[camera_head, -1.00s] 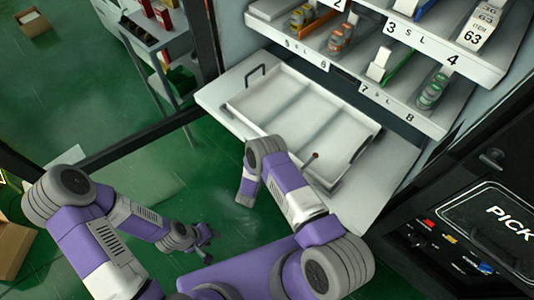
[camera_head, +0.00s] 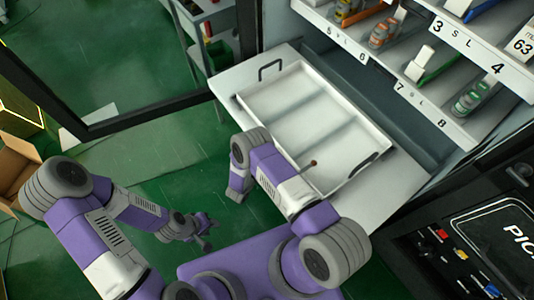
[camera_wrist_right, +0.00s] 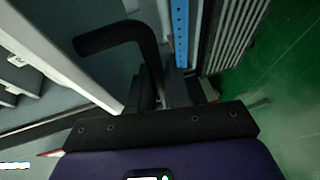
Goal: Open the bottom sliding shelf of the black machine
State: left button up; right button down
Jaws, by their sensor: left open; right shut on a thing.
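The bottom sliding shelf (camera_head: 225,84) of the black machine is a pale flat board, pulled out well clear of the cabinet. A white tray (camera_head: 290,105) with black handles lies on it. My right arm crosses the shelf's near edge and hides its gripper in the head view. In the right wrist view my right gripper (camera_wrist_right: 155,105) is shut at a bent black handle (camera_wrist_right: 125,38) beside a white panel; its fingertips are hard to make out. My left gripper (camera_head: 205,232) is open and empty, low over the green floor, apart from the shelf.
Numbered upper shelves (camera_head: 430,105) with bottles overhang the back. A black control panel (camera_head: 465,245) stands at right. Green floor lies open between the frame and my arms.

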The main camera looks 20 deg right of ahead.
jog(key=c, duration=1.4)
grip_release()
jog(key=shift+c, duration=0.2)
jog(key=p+v, duration=0.1)
jog(key=v, duration=0.6)
jog(key=shift+s+a+p, duration=0.2)
jog(key=shift+p, duration=0.15)
